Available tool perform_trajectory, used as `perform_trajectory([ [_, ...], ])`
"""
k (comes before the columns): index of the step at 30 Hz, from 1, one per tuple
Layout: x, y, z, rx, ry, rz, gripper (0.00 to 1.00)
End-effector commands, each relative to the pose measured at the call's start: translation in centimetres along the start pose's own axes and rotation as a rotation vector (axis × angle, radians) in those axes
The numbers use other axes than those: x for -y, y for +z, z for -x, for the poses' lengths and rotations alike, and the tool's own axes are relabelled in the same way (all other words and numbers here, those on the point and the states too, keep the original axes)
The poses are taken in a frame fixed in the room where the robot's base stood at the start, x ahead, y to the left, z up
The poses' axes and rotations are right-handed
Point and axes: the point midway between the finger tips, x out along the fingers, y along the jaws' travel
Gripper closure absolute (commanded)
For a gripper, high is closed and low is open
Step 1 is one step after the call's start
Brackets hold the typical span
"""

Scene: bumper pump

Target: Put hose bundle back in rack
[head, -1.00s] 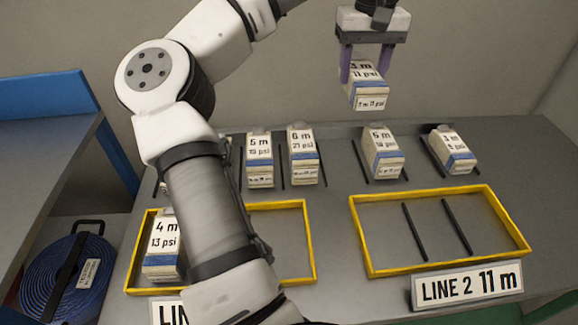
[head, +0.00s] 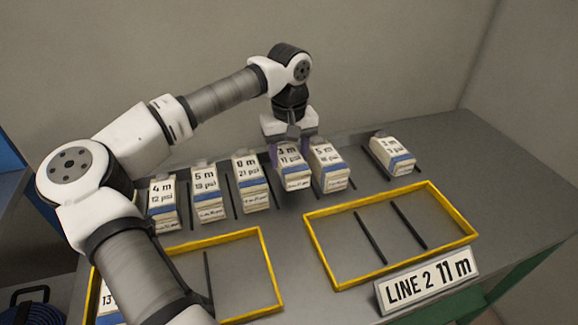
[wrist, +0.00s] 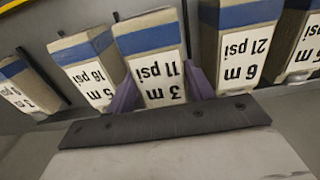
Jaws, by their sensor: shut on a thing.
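My gripper (head: 291,150) is shut on the hose bundle labelled 3 m 11 psi (head: 292,180), a cream block with a blue band. The bundle is upright in the back row, between the 6 m 21 psi bundle (head: 250,182) and the 5 m bundle (head: 329,168). In the wrist view the purple fingers flank the held bundle (wrist: 155,65), with the 5 m bundle (wrist: 88,70) close on the left and the 6 m bundle (wrist: 240,45) on the right. A dark shadow shows below the held bundle; I cannot tell whether its base touches the rack.
More bundles stand at left, 4 m (head: 163,205) and 5 m (head: 207,195), and one at far right (head: 391,156). The right yellow frame (head: 345,285) holds two black dividers and no bundle, behind the LINE 2 11 m sign (head: 428,283). The left frame (head: 270,265) is partly hidden by my arm.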

Motion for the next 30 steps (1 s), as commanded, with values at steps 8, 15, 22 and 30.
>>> perform_trajectory([
  [8,0.0,0.0,-3.6,0.001,0.001,0.0,0.81],
  [15,0.0,0.0,-4.0,-0.001,0.0,0.0,0.81],
  [22,0.0,0.0,-4.3,0.0,0.0,0.0,0.39],
  [30,0.0,0.0,-4.3,0.0,0.0,0.0,0.26],
])
